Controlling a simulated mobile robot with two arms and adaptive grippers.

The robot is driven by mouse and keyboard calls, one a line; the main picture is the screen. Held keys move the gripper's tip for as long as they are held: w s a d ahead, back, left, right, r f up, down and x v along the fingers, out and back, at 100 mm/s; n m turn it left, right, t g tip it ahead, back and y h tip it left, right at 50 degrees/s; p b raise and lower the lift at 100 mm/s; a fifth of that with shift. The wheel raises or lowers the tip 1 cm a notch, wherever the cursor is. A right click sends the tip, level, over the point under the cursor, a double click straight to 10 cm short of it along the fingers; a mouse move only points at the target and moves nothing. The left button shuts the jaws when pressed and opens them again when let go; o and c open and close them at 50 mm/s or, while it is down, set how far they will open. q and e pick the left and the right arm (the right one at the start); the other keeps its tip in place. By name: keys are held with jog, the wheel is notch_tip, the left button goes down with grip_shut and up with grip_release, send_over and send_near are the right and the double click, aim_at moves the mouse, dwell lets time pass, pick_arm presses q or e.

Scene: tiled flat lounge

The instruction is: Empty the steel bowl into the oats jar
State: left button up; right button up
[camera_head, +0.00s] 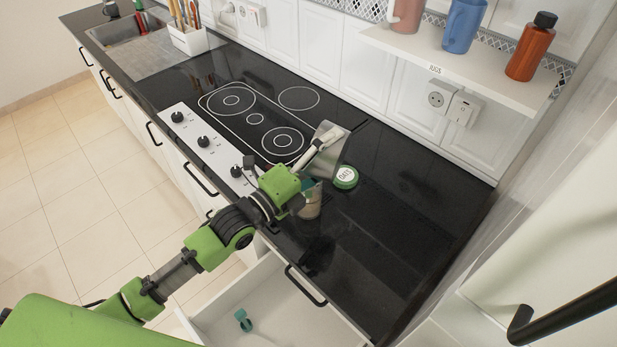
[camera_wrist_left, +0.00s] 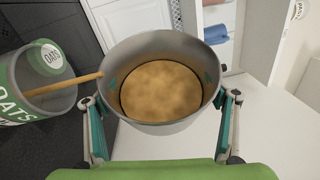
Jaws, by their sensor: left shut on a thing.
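Tan contents (camera_wrist_left: 160,90) lie inside the bowl. My right gripper is out of view.
A cooktop (camera_head: 255,118) with knobs lies left of the bowl. An open drawer (camera_head: 275,305) holding a teal item (camera_head: 243,320) juts out below. A shelf (camera_head: 460,62) with a blue jug (camera_head: 464,25) and an orange bottle (camera_head: 531,47) hangs above. The counter right of the lid is clear.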

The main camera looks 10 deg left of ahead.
pick_arm(q)
jog(key=shift+a+r, duration=0.1)
jog(key=shift+a, duration=0.15)
jog(key=shift+d+n, duration=0.15)
jog(key=shift+n, duration=0.15)
jog(key=shift+a+r, duration=0.1)
jog(key=shift+a, duration=0.2)
jog(key=shift+w+d+b, duration=0.1)
jog(key=shift+d+b, duration=0.05)
jog(key=shift+b, duration=0.15)
jog(key=shift+n+t, duration=0.3)
jog(key=shift+n, duration=0.1)
